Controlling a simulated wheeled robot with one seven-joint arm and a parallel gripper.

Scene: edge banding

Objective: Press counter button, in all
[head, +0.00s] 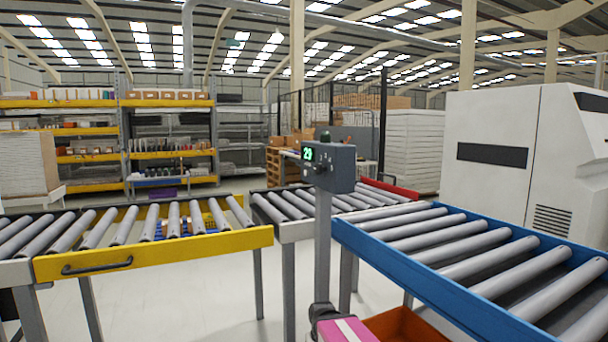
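A dark grey counter box (341,178) stands on a grey post (322,245) near the middle of the head view. Its face has a lit green display (308,153) that appears to read 29. A dark round knob or button (320,169) sits right of and below the display, with small pale marks beside it. A small dark green piece (325,136) stands on top of the box. Which of these is the counter button is too small to tell.
A yellow-sided roller conveyor (160,256) lies left, a blue-sided one (440,275) right, with grey rollers behind the post. A pink object with a white stripe (346,330) and an orange bin (405,325) are at the bottom. A white machine (530,160) stands right.

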